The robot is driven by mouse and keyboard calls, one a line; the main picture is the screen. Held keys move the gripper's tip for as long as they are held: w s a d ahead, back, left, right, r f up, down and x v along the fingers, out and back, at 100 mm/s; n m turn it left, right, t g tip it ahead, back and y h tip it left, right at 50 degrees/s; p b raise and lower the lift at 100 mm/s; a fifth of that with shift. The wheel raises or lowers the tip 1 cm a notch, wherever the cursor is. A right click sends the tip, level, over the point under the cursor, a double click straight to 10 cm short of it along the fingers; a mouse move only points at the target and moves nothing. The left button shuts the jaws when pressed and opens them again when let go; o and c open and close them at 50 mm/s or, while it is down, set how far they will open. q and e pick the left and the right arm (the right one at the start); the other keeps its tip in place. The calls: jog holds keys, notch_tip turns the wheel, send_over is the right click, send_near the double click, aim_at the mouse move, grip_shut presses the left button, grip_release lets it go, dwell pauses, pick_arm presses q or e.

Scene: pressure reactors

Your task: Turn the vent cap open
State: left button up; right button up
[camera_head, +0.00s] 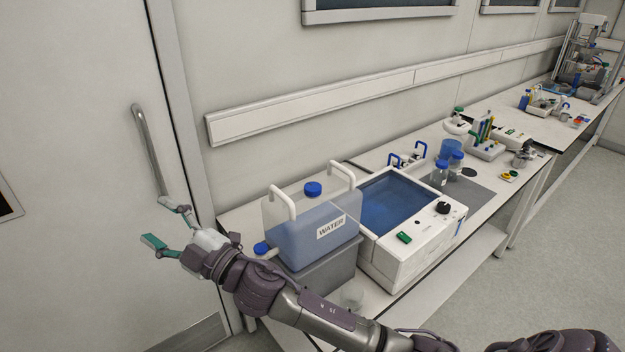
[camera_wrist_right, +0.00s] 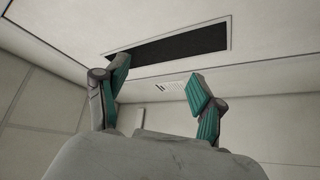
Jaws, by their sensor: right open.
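A clear water container (camera_head: 312,232) labelled "WATER", with white tube handles, stands on a grey block at the near left of the bench. A round blue cap (camera_head: 313,188) sits on its top; it looks like the vent cap, and I cannot tell how far it is turned. A second blue knob (camera_head: 262,247) is low at the container's left side. My right gripper (camera_head: 163,222) is open and empty, left of the container and in front of the door. In the right wrist view its green-padded fingers (camera_wrist_right: 158,88) are spread towards the ceiling. My left gripper is not in view.
A white water bath (camera_head: 395,262) stands right of the container. A small clear beaker (camera_head: 352,297) is near the bench's front edge. Blue-capped bottles (camera_head: 440,173) stand farther back. The door handle (camera_head: 147,145) is close to my right gripper.

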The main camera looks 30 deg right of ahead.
jog(key=a+r+n+g+y, duration=0.3)
jog(key=a+n+g+y, duration=0.35)
jog(key=n+g, duration=0.4)
notch_tip(320, 180, up, 6)
jog(key=n+g+h, duration=0.4)
jog(key=g+h, duration=0.4)
jog(key=h, duration=1)
send_over(313, 186)
notch_tip(313, 186, down, 13)
jog(key=p, duration=0.3)
jog(key=shift+f, duration=0.2)
